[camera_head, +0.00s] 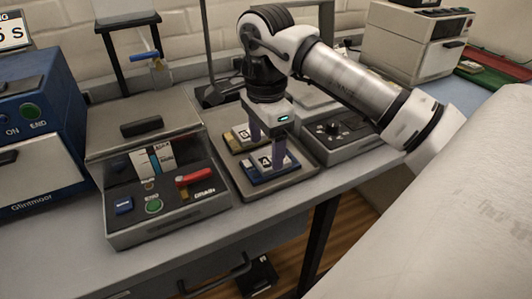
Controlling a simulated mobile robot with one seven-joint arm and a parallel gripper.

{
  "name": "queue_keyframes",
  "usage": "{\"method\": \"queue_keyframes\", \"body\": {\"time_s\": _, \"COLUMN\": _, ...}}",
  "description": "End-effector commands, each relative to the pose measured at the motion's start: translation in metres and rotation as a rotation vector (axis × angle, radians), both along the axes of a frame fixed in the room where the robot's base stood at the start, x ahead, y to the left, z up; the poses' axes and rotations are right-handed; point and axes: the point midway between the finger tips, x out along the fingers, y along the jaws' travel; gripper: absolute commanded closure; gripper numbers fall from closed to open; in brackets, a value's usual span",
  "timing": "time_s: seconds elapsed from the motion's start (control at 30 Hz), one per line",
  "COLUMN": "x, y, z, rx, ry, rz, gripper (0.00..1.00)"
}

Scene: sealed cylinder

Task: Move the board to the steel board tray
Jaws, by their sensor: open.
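My gripper (267,149) points straight down over a flat grey metal tray (290,186) in the middle of the bench. Its two purple fingers are apart. They stand at a blue board (262,174) with a white label marked "A", which lies on the front part of the tray. The fingers seem to be on either side of the label; contact cannot be told. A second, yellowish board (236,142) with a label marked "B" lies behind it on the same tray, partly hidden by the gripper.
Left of the tray is a grey machine (128,185) with a red lever and green button. A blue Glintmoor machine (38,125) stands farther left. A grey unit with a knob (333,130) sits close right of the tray. Bare bench runs along the front edge (200,240).

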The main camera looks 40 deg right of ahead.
Motion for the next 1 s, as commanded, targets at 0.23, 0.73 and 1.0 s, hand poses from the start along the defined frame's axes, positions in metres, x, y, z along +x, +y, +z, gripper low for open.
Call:
{"method": "queue_keyframes", "body": {"time_s": 0.23, "x": 0.001, "y": 0.000, "z": 0.055, "rx": -0.001, "ry": -0.002, "rz": -0.002, "gripper": 0.28}}
{"method": "queue_keyframes", "body": {"time_s": 0.73, "x": 0.000, "y": 0.000, "z": 0.089, "rx": 0.001, "ry": 0.000, "rz": 0.000, "gripper": 0.28}}
{"method": "queue_keyframes", "body": {"time_s": 1.0, "x": 0.000, "y": 0.000, "z": 0.089, "rx": 0.001, "ry": 0.000, "rz": -0.001, "gripper": 0.28}}
